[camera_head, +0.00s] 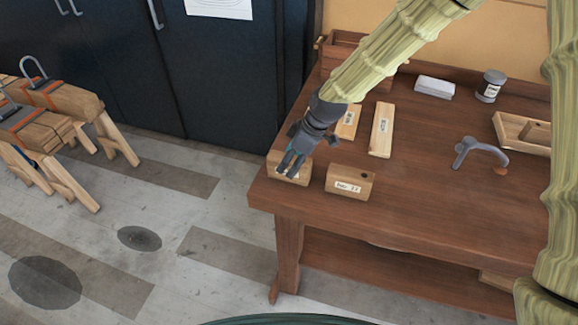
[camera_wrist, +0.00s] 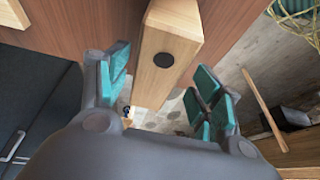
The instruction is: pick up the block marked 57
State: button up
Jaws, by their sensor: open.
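Two wooden blocks sit near the front left corner of the workbench (camera_head: 430,205). The right block (camera_head: 350,182) has a pale label on its front; its writing is too small to read surely. The left block (camera_head: 290,172) is partly covered by my gripper (camera_head: 291,163), so its label cannot be read. My gripper is open at the left block. In the wrist view, a wooden block (camera_wrist: 165,80) with a dark round spot lies between the open teal-padded fingers (camera_wrist: 163,82), with gaps visible on both sides. No number shows there.
Behind the blocks lie a long labelled plank (camera_head: 382,131) and a shorter labelled piece (camera_head: 348,122). A grey clamp-like tool (camera_head: 480,150), white box (camera_head: 435,87), can (camera_head: 490,87) and wooden tray (camera_head: 520,132) stand farther right. The bench's middle front is clear.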

jog(key=shift+a+f+p, duration=0.2)
jog(key=shift+f+p, duration=0.05)
jog(key=shift+p, duration=0.1)
jog(key=shift+w+a+f+p, duration=0.25)
jog(key=shift+f+p, duration=0.15)
jog(key=shift+f, duration=0.15)
jog(key=shift+w+a+f+p, duration=0.25)
jog(key=shift+f+p, duration=0.1)
jog(key=shift+f, duration=0.2)
jog(key=shift+x, duration=1.05)
jog(key=shift+d, duration=0.1)
jog(key=c, duration=1.3)
